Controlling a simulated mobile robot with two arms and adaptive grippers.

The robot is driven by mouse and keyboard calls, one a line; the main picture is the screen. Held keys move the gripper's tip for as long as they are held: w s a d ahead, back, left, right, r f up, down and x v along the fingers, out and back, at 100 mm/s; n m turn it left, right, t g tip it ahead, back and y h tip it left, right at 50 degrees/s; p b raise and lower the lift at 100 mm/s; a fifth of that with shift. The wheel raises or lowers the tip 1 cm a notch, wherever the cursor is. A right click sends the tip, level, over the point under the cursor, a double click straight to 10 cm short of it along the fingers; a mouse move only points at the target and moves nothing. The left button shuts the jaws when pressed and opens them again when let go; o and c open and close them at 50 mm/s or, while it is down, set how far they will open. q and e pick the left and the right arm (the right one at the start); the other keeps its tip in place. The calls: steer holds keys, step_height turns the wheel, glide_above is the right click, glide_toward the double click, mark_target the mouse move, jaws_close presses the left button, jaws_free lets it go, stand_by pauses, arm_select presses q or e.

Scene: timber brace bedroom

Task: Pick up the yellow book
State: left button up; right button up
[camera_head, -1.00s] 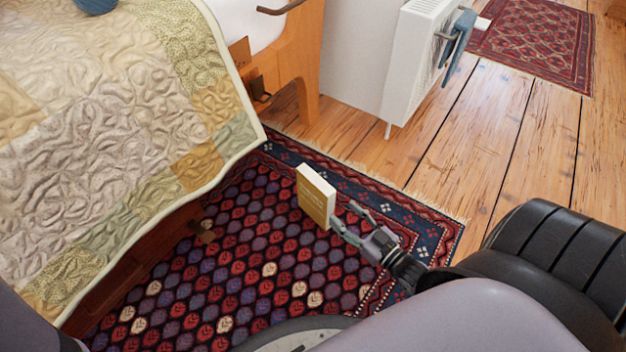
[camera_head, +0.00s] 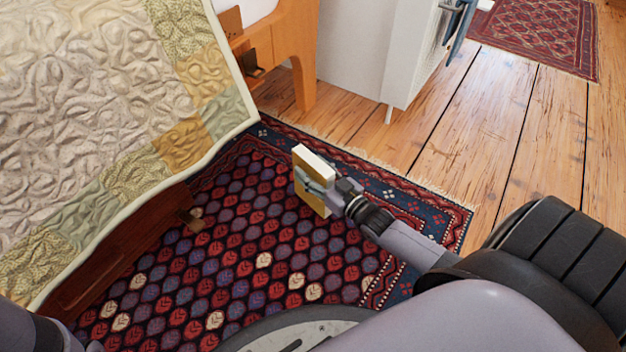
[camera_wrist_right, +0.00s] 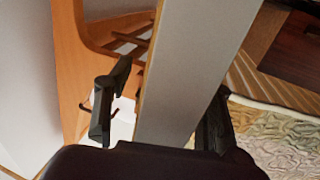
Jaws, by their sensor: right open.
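The yellow book (camera_head: 311,201) stands upright on the patterned rug (camera_head: 230,245) in the head view, with its pale page edge upward. My right gripper (camera_head: 316,184) is at the book, with a finger across the cover. In the right wrist view the book (camera_wrist_right: 190,65) shows as a broad grey-white band between the two open fingers (camera_wrist_right: 168,92). A gap shows between the left finger and the book; the right finger is close to it, and contact cannot be told. Part of my left arm shows at the lower left of the head view; its gripper is out of view.
A bed with a quilt (camera_head: 90,110) and wooden frame (camera_head: 130,255) stands to the left of the book. A second red rug (camera_head: 540,35) lies at the upper right. The rug around the book is clear.

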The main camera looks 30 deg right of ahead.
steer(key=shift+w, duration=0.1)
jaws_close()
stand_by(0.6)
steer(key=shift+r, duration=0.1)
stand_by(0.4)
